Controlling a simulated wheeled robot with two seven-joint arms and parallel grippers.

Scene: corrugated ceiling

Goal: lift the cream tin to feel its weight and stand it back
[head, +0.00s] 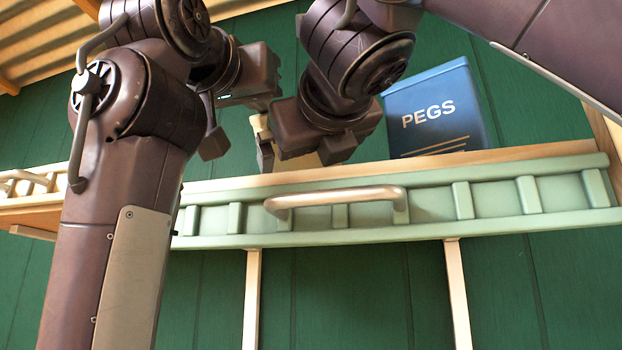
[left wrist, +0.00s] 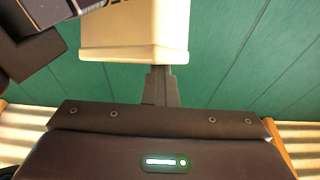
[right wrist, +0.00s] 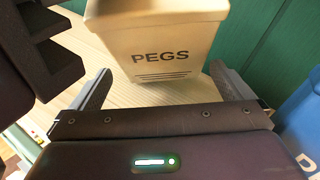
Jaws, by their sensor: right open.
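The cream tin (right wrist: 160,48), lettered PEGS, stands upright on the pale wooden shelf (right wrist: 75,50). In the head view, the tin (head: 262,128) is mostly hidden behind my right gripper (head: 302,155). In the right wrist view, my right gripper (right wrist: 160,70) is open, with fingertips spread to either side of the tin's lower part; I see no clear contact. In the left wrist view, the tin (left wrist: 140,30) shows at the top and is partly cut off. My left gripper (left wrist: 160,72) has its fingers together, pointing towards the tin's lid edge, with nothing visible between them.
A blue PEGS tin (head: 436,108) stands on the shelf to the right; its edge shows in the right wrist view (right wrist: 302,125). A pale green ladder-like rail (head: 435,207) with a metal handle (head: 335,198) runs along the shelf front. The green wall (head: 520,80) stands behind.

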